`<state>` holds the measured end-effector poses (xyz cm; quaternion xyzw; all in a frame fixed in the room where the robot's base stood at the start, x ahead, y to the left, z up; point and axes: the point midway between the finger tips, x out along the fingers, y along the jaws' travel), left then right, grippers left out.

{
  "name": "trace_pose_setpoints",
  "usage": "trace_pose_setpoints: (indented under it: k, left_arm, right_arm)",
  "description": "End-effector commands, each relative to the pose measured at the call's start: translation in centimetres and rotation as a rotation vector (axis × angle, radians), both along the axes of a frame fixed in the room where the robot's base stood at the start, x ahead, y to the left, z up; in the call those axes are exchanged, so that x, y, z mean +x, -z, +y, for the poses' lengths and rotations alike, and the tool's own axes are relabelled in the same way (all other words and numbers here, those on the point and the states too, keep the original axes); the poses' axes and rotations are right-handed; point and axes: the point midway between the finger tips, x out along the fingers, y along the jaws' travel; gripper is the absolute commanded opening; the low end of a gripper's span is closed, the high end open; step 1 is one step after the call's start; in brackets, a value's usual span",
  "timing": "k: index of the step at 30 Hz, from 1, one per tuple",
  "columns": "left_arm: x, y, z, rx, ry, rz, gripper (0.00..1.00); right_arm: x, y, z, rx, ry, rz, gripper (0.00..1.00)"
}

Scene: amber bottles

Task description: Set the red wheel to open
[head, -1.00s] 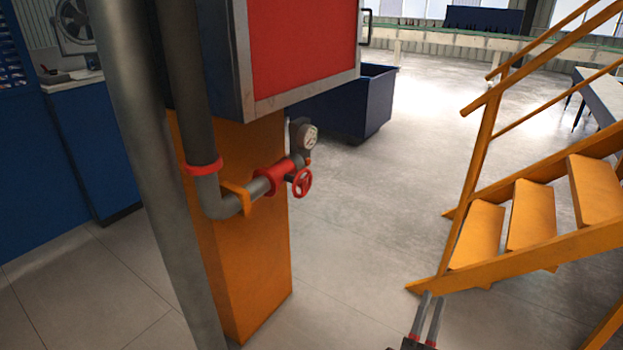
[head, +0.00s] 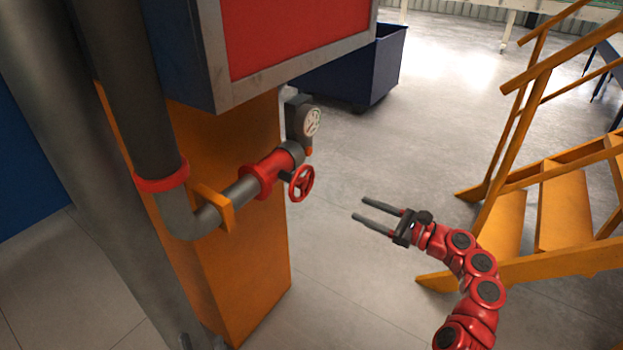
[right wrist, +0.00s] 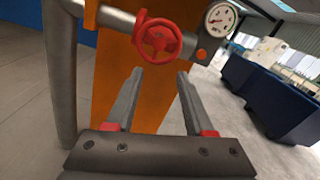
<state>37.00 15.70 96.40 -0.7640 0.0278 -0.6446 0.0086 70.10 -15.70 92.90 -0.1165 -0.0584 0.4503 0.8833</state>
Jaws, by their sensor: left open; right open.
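The red wheel (head: 301,183) is a small spoked handwheel on a grey pipe (head: 240,190) with red flanges, in front of an orange column. My right gripper (head: 357,209) is open and empty, to the right of the wheel, with its fingers pointing towards it and a gap between. In the right wrist view the wheel (right wrist: 160,40) shows just beyond the open fingertips (right wrist: 160,74).
A round gauge (head: 312,122) sits on the pipe just above the wheel. A red-fronted cabinet (head: 295,35) hangs above. The orange column (head: 250,250) stands behind the pipe. Orange stairs (head: 560,210) stand at the right.

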Motion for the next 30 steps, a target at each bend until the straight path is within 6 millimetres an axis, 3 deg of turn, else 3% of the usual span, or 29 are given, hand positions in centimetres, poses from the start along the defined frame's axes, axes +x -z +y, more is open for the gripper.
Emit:
trace_pose_setpoints:
  k: [5,21,30]
  left_arm:
    - [0.0,-0.1,0.0,0.000,0.000,0.000,0.50]
    - [0.0,0.6,0.0,0.000,0.000,0.000,0.50]
    - [0.0,1.3,0.0,0.000,0.000,0.000,0.50]
  right_arm:
    - [1.0,-0.1,1.8,0.004,-0.009,0.003,0.54]
    - [7.9,0.2,11.3,-0.003,-0.008,0.001,0.54]
    - [9.9,0.2,13.7,0.000,-0.001,0.002,0.54]
